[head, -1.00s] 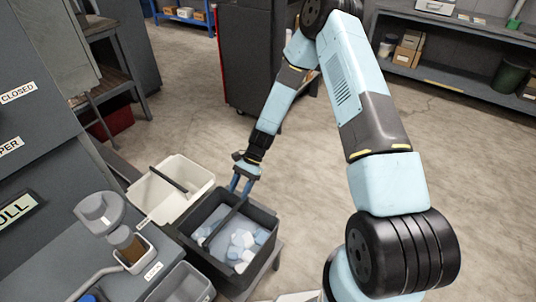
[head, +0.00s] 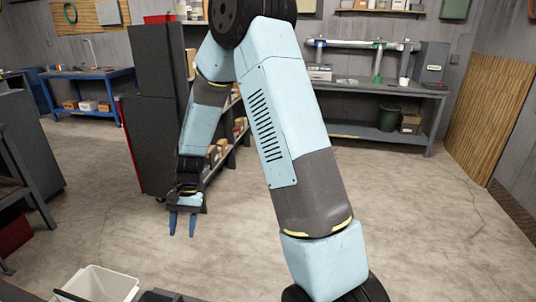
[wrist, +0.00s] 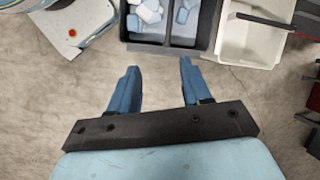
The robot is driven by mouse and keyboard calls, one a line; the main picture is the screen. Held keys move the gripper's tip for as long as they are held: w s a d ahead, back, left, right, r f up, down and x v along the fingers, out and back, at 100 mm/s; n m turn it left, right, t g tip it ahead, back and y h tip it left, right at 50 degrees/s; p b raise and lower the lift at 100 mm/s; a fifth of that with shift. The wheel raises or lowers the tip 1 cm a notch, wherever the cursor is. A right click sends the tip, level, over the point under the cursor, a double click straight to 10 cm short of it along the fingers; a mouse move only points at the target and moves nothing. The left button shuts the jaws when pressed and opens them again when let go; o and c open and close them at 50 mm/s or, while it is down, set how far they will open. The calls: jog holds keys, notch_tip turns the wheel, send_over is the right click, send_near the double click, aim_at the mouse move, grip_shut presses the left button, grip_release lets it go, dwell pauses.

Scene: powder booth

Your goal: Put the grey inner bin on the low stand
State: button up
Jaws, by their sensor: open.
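The grey bin (wrist: 165,49) shows at the top of the wrist view, cut off by the frame. It holds white and blue pieces, with a dark bar running across it. In the head view only a dark edge (head: 165,297) shows at the bottom, probably its rim. My gripper (head: 182,229) is open and empty, pointing down above the floor; its fingers also show in the wrist view (wrist: 158,75), apart from the bin and just below its near wall in the picture. What lies under the bin is hidden, so I cannot make out the low stand.
A white bin (wrist: 246,54) with a dark bar stands beside the grey bin, also at the head view's bottom left (head: 110,280). A pale object with a red spot (wrist: 72,33) is at the wrist view's upper left. A dark cabinet (head: 152,140) stands behind my arm. Open floor lies right.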

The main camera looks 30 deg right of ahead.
jog(key=s+d+r+n+t+h, duration=0.15)
jog(key=d+r, duration=0.35)
jog(key=r, duration=0.6)
jog(key=s+d+r+n+t+h, duration=0.1)
jog(key=s+d+r+t, duration=0.2)
jog(key=s+d+r, duration=0.3)
jog(key=s+d+r+n+t+h, duration=0.1)
jog(key=s+d+r+t, duration=0.3)
jog(key=s+r, duration=0.9)
jog(key=shift+s+d+r+n, duration=0.3)
jog(key=shift+s+d+n, duration=0.15)
jog(key=shift+s+d, duration=0.55)
jog(key=shift+w+d, duration=0.15)
